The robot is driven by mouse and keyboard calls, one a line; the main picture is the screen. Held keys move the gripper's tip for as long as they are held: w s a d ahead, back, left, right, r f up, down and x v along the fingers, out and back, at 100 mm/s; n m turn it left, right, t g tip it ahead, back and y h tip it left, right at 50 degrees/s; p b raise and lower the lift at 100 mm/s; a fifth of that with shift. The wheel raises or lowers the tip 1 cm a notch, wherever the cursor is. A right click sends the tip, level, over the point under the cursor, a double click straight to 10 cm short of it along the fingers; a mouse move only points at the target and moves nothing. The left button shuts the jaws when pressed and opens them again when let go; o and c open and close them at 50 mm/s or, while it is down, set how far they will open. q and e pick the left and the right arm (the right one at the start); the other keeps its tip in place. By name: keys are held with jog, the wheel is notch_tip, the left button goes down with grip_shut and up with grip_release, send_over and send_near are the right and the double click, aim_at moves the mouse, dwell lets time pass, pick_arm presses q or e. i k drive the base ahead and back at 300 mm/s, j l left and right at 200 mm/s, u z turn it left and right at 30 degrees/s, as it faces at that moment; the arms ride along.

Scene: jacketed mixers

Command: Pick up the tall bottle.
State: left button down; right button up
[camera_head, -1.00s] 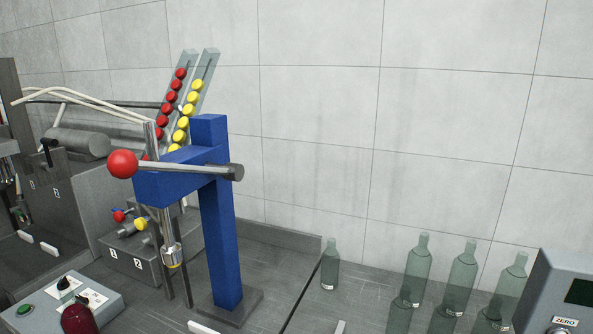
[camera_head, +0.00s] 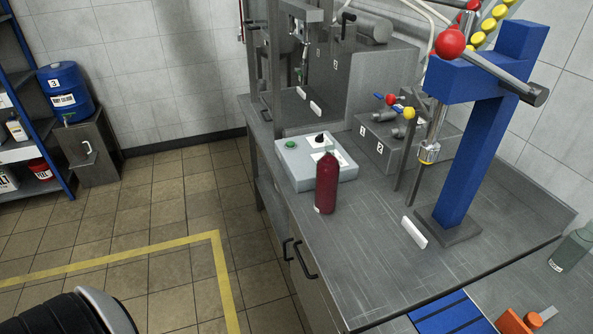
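A dark red bottle (camera_head: 327,184) stands upright on the grey steel bench (camera_head: 360,265), in front of a light grey control box. A greenish glass bottle (camera_head: 571,250) stands at the right edge of the view, partly cut off. I cannot tell from this view which of them is the tall one. Neither of my grippers is in view. A black and white rounded part at the bottom left appears to be part of my own arm.
A blue press stand (camera_head: 468,165) with a red-ball lever rises at the right of the bench. The control box (camera_head: 312,162) sits behind the red bottle. A blue tray (camera_head: 450,316) and an orange item (camera_head: 514,323) lie at the bottom right.

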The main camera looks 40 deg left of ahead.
aim_at(328, 167)
jog(key=k+u, duration=0.15)
jog(key=u, duration=0.65)
